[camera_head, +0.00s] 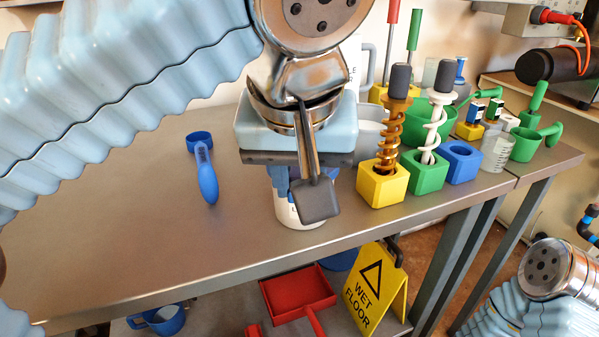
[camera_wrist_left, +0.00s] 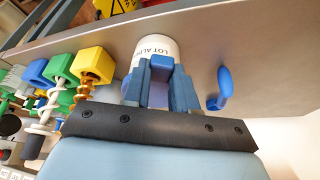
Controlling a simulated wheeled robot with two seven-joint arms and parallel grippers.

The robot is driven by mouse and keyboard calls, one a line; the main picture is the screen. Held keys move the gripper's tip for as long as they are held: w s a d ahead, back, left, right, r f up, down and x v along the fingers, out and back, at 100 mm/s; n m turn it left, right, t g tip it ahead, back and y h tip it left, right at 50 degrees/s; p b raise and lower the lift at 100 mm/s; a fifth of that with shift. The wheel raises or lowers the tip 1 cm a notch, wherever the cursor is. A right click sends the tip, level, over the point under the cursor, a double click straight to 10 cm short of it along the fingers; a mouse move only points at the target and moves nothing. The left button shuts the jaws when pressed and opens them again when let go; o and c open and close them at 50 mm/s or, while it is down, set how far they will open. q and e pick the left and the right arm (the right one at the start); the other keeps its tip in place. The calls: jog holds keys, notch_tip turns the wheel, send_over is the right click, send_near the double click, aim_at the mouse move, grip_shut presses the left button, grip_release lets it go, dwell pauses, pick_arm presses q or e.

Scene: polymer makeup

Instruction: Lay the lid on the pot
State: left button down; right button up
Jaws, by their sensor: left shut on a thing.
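A white pot (camera_head: 286,210) with dark lettering stands upright on the grey table, near its front edge. It also shows in the left wrist view (camera_wrist_left: 158,46), with its upper part hidden by my fingers. My left gripper (camera_wrist_left: 160,75) is directly over the pot's top, its blue fingers shut on a small blue thing that seems to be the lid. The lid is mostly hidden between the fingers. I cannot tell whether it touches the pot's rim. In the head view a dark grey flat paddle-like part hangs in front of the pot. My right gripper is out of view.
A blue scoop-like tool (camera_head: 207,178) lies left of the pot. Yellow (camera_head: 383,189), green (camera_head: 424,177) and blue (camera_head: 460,163) holder blocks stand close on its right, two with upright spiral tools. The table's left front is clear. A wet-floor sign (camera_head: 373,290) stands below.

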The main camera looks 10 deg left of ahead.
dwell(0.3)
pick_arm(q)
jog(key=c, duration=0.8)
grip_release()
